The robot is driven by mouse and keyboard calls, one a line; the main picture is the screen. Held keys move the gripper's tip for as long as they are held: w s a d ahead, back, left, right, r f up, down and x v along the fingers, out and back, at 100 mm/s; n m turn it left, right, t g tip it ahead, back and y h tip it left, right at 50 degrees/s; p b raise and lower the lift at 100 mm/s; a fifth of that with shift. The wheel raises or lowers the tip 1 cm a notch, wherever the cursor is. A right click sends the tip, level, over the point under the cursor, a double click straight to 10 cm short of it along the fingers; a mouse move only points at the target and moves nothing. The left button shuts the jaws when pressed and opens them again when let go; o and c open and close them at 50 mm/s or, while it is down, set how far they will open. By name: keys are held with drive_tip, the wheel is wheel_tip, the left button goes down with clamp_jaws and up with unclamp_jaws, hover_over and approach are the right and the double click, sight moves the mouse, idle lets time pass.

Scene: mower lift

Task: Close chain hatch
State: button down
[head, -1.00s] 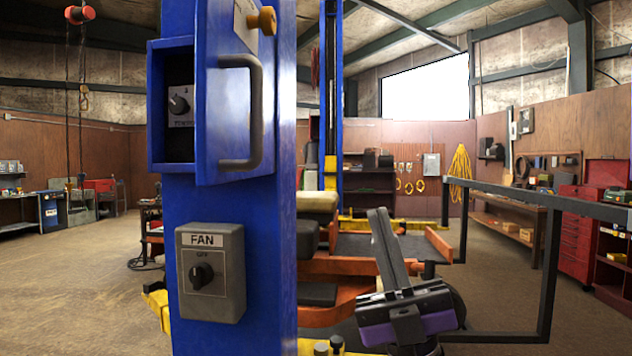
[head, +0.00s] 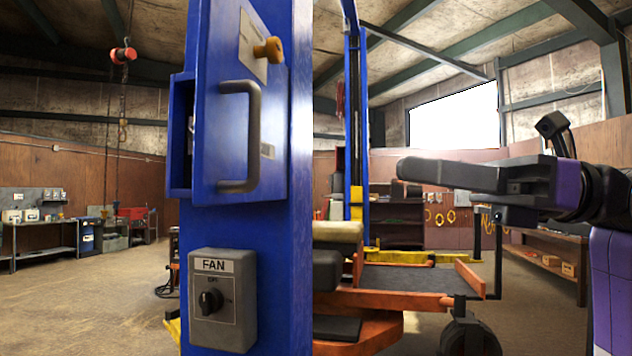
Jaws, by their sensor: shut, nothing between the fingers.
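The chain hatch is a blue door (head: 228,150) with a dark bar handle (head: 252,135) and a brass-coloured knob (head: 269,50). It stands ajar on a blue box (head: 180,140) on the blue post. A dark gap shows between door and box at the left, and the inside is mostly hidden. My gripper (head: 402,168) is at the right of the head view, pointing left toward the post. Its fingers are together and empty, and in the picture it is well to the right of the handle.
A grey FAN switch box (head: 222,300) sits on the blue post (head: 285,270) below the hatch. An orange and black lift platform (head: 400,300) stands behind the post at right. Open floor (head: 90,295) lies to the left.

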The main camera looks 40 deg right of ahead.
drive_tip(key=w+f+p+x, duration=0.1)
drive_tip(key=p+x, duration=0.3)
drive_tip(key=x, duration=1)
drive_tip(key=shift+d+f+h, duration=0.4)
drive_tip(key=shift+d+f, duration=0.05)
drive_tip(key=shift+f, duration=0.3)
drive_tip(key=shift+w, duration=0.15)
drive_tip(key=shift+m, duration=0.3)
